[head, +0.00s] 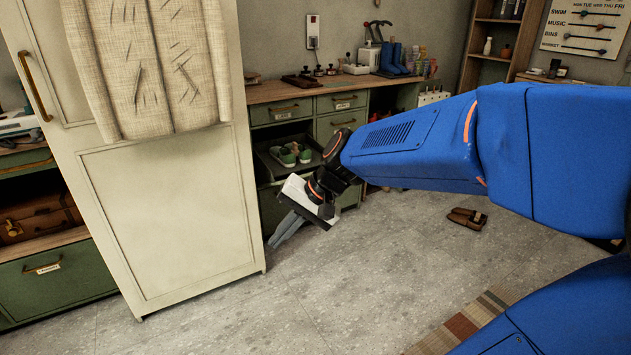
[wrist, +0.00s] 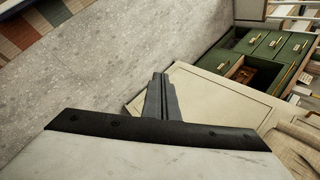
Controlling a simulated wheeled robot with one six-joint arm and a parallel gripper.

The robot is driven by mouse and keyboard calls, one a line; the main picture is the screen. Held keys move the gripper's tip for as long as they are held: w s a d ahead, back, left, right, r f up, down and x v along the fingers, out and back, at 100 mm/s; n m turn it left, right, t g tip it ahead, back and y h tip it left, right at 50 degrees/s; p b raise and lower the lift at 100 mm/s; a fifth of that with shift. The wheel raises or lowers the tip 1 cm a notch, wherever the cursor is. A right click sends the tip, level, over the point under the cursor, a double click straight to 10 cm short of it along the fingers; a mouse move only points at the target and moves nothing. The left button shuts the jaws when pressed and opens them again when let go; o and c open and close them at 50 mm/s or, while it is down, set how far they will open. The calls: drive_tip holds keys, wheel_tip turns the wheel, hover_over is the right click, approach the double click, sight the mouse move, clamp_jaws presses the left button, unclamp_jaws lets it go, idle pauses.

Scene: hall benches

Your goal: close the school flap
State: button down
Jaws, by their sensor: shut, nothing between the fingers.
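My gripper (head: 287,229) hangs low in front of the green bench, just right of the cream door's edge, pointing down and left. Its fingers are together with nothing between them; they also show in the wrist view (wrist: 161,97) against the grey floor and the cream panel. Behind my gripper, an open dark compartment front (head: 268,168) in the bench carries a pair of green shoes (head: 290,154). My wrist hides its lower right part. The small labels on the green fronts are too small to read, so I cannot tell which one is the school flap.
A tall cream door (head: 170,215) with a linen jacket (head: 150,65) fills the left, close to my gripper. Brown shoes (head: 467,218) lie on the floor, and a striped rug (head: 465,325) is at the front. The middle floor (head: 360,270) is clear.

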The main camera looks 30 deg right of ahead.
drive_tip(key=w+d+f+m+t+y, duration=0.15)
drive_tip(key=w+d+m, duration=0.25)
drive_tip(key=w, duration=0.5)
drive_tip(key=w+d+f+m+t, duration=0.1)
drive_tip(key=w+d+m+t, duration=0.3)
drive_tip(key=w, duration=0.5)
drive_tip(key=w+d+f+m+t+y, duration=0.1)
drive_tip(key=w+d+f+m, duration=0.3)
drive_tip(key=w, duration=0.6)
drive_tip(key=w+d+f+m+t+h, duration=0.25)
drive_tip(key=w+d+f+m, duration=0.2)
drive_tip(key=d, duration=0.45)
drive_tip(key=w+d+f+m+t+h, duration=0.1)
drive_tip(key=w+d+f+m+h, duration=0.25)
drive_tip(key=d+f+m, duration=0.4)
drive_tip(key=w+d+f+m+t+h, duration=0.15)
drive_tip(key=w+d+f+m, duration=0.25)
drive_tip(key=d, duration=0.7)
drive_tip(key=d+r+x, duration=0.1)
drive_tip(key=r+x, duration=0.1)
drive_tip(key=x, duration=0.9)
drive_tip(key=shift+w+a+r+h, duration=0.3)
drive_tip(key=shift+w+a+r, duration=0.2)
drive_tip(key=shift+r, duration=0.1)
drive_tip(key=shift+g, duration=0.25)
